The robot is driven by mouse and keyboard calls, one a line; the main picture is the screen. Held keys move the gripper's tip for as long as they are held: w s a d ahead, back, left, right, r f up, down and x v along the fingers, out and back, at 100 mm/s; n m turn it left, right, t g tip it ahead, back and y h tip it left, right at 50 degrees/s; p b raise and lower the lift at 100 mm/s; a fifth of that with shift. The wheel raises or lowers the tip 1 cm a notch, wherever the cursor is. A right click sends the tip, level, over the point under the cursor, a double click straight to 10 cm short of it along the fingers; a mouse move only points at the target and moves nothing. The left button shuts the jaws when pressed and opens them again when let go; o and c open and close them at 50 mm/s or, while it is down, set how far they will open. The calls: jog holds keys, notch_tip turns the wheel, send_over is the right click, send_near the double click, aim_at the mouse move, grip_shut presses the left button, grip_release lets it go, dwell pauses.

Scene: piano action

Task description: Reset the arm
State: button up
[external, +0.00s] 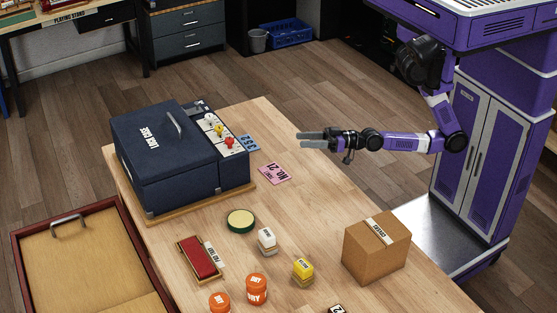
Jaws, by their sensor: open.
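My purple arm stretches left from my body on the right of the external view. My gripper (300,140) is open and empty, held in the air above the far right part of the wooden table. It points left, towards the dark blue case (155,160) on its wooden base, and is apart from it. Nothing is between the fingers.
On the table (310,205) are a pink card (275,173), a green-rimmed round tin (240,221), a red pad (199,258), small white and yellow blocks, orange jars and a cardboard box (376,247). A lined tray (75,260) is at lower left.

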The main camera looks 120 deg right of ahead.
jog(key=s+a+f+n+g+y+p, duration=0.1)
jog(key=s+a+n+y, duration=0.2)
jog(key=s+a, duration=0.3)
jog(key=s+a+f+n+g+y+p, duration=0.1)
jog(key=s+a, duration=0.5)
jog(key=s, duration=0.7)
jog(key=f+n+g+y, duration=0.1)
jog(key=n+y, duration=0.1)
jog(key=shift+s+a+y+p, duration=0.15)
jog(key=shift+a+y+p, duration=0.15)
jog(key=shift+y+p, duration=0.1)
dwell(1.4)
